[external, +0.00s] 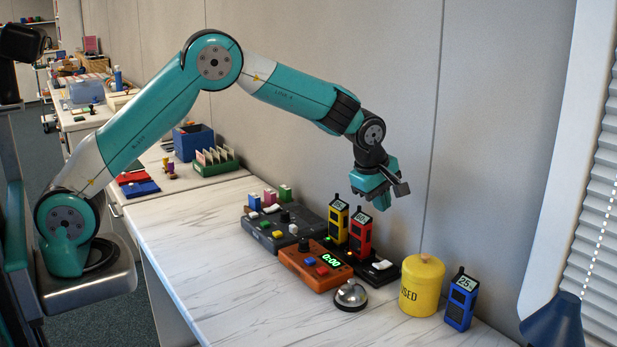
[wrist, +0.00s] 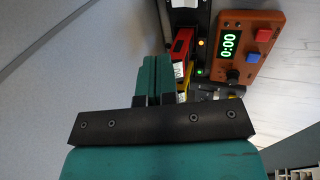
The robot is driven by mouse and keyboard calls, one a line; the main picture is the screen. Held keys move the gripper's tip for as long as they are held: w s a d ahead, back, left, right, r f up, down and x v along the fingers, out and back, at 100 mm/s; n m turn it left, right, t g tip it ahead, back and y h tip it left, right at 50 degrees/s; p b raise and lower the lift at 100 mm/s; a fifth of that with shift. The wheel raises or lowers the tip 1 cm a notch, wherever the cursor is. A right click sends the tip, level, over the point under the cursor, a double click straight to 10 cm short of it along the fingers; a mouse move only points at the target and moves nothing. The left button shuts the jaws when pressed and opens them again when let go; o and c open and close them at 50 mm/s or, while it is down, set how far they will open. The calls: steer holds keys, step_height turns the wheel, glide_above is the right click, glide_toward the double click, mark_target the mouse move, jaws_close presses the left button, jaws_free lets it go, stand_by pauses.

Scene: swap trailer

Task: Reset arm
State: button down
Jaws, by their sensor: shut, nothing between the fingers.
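My arm arches over the white marbled counter (external: 190,230) in the external view. My gripper (external: 383,203) hangs above the back of the counter, near the wall and over the red handheld device (external: 360,236). In the wrist view my gripper's teal fingers (wrist: 153,75) are pressed together with nothing between them. The red device (wrist: 182,45) shows just right of the fingers there. My gripper is apart from it in the external view.
Below stand a yellow device (external: 338,222), an orange timer box (external: 313,268) reading 0:00, a dark button panel (external: 270,238), a bell (external: 350,296), a yellow canister (external: 422,285) and a blue device (external: 461,302). The wall is close behind. The counter's front left is clear.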

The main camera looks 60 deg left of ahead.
steer(key=s+a+r+m+y+p, duration=0.1)
steer(key=s+a+r+m, duration=0.1)
steer(key=s+a+r, duration=0.45)
steer(key=s+a+r+m+y, duration=0.1)
steer(key=s+a+r+m, duration=0.2)
steer(key=a, duration=0.7)
steer(key=s+a+r+m+g+y+p, duration=0.1)
steer(key=s+a+r+m, duration=0.1)
steer(key=s+a, duration=0.65)
steer(key=s+a+r+m+g+y+p, duration=0.1)
steer(key=s+a+r+m+g, duration=0.15)
steer(key=s, duration=1.15)
steer(key=s+a+f+m, duration=0.2)
steer(key=s, duration=0.7)
step_height(320, 180, down, 14)
steer(key=b, duration=1.4)
steer(key=shift+r, duration=0.2)
steer(key=c, duration=1.8)
jaws_free()
steer(key=shift+n+g, duration=0.25)
